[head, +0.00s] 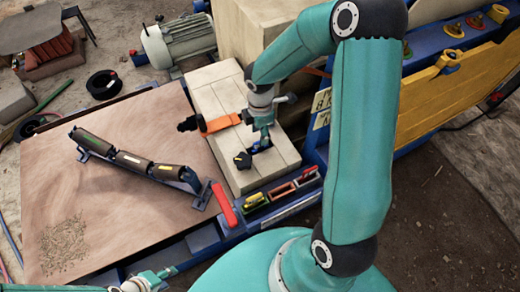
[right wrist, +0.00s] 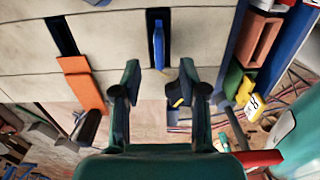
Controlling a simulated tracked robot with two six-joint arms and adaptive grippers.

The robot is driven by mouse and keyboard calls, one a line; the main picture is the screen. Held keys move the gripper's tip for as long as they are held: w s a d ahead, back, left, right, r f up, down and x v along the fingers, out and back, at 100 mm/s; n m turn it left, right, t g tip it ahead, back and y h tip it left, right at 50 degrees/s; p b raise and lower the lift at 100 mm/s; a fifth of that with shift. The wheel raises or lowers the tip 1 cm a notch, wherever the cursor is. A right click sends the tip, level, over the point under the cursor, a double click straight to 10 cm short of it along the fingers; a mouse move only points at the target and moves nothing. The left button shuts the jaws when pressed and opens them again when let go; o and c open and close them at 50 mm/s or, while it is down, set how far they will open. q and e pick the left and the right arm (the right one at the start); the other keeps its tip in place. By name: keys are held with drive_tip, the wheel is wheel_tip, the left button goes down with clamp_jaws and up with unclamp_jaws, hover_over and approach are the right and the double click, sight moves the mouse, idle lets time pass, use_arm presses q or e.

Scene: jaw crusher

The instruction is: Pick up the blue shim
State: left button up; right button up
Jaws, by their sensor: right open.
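The blue shim (right wrist: 158,48) stands in a dark slot in the pale block (right wrist: 205,45) in the right wrist view. In the head view only a small bit of blue shows below the right gripper, and the rest is hidden. My right gripper (head: 262,128) is over the pale block (head: 206,98). In the right wrist view the right gripper (right wrist: 160,78) is open and empty, its fingertips apart on either side of the line to the shim. My left gripper (head: 150,277) shows only partly at the bottom edge of the head view; its jaws are unclear.
An orange piece (head: 220,123) with a black end lies across the block. A black knob (head: 242,160) is near the gripper. A blue rail with small trays (head: 282,190) and a red handle (head: 224,204) lie in front. A wooden board (head: 110,200) carries a roller frame (head: 135,162).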

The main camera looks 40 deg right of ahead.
sight(260, 150)
drive_tip(key=shift+f, duration=2.75)
clamp_jaws()
